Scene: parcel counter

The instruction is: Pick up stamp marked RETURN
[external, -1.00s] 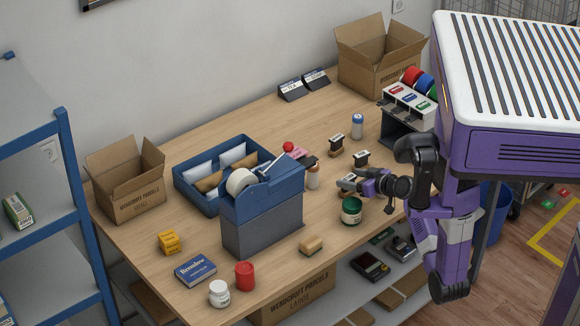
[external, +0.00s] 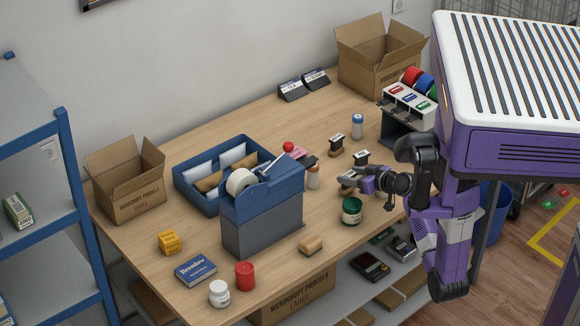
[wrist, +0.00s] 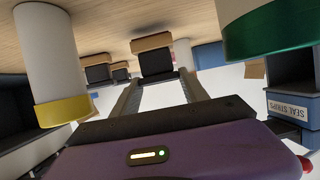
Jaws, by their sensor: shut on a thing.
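My gripper (wrist: 158,84) is shut on a stamp (wrist: 156,63) with a black body and a wooden part, held between its fingertips in the wrist view. I cannot read the stamp's marking. In the external view my gripper (external: 346,182) is low over the counter, left of its wrist, and the held stamp is too small to make out clearly. Two other stamps stand behind it, one farther left (external: 337,146) and one nearer (external: 361,158). The wrist view, which is upside down, shows two stamps beyond, left of the held one.
A green jar (external: 351,212) stands close in front of my gripper, and an orange-capped bottle (external: 313,177) to its left. The blue tape dispenser (external: 262,205) is farther left. A blue-capped bottle (external: 357,126) stands behind. A yellow-capped container (wrist: 50,70) is close in the wrist view.

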